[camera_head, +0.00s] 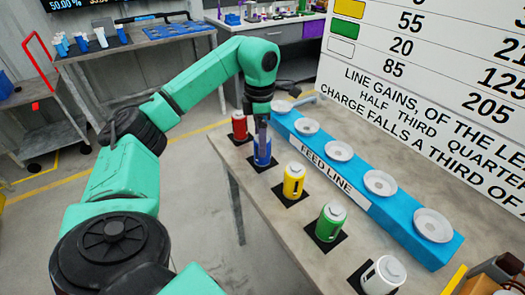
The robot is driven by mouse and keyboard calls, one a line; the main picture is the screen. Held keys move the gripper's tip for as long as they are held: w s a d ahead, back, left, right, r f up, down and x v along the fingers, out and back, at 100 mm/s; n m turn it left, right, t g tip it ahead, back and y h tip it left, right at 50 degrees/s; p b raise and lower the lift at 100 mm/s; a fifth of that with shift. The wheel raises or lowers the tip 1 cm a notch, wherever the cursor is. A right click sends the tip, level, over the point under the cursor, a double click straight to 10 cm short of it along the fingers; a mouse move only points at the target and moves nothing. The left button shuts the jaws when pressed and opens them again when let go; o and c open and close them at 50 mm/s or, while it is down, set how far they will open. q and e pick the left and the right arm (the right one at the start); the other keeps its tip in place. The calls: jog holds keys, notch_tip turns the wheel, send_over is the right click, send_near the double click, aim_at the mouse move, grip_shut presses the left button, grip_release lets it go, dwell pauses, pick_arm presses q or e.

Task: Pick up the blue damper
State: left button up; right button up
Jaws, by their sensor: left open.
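The blue damper (262,153) is a small blue cylinder standing upright on a black square pad on the table, second in a row of coloured cylinders. My left gripper (262,134) points straight down over it. The jaws are open and their tips are at the damper's upper part, hiding its top. I cannot tell whether the fingers touch it. My right gripper is not in view.
A red cylinder (240,126) stands close behind the blue one. A yellow one (293,181), a green one (330,222) and a white one (383,276) stand toward the front. The blue feed line (315,155) with several pale round dishes runs alongside. A large sign (435,95) stands behind.

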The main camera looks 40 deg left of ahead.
pick_arm(q)
jog(key=f, duration=0.4)
jog(key=shift+d+f, duration=0.15)
jog(key=shift+d, duration=0.2)
jog(key=shift+f, duration=0.2)
grip_shut()
jog(key=shift+r, duration=0.1)
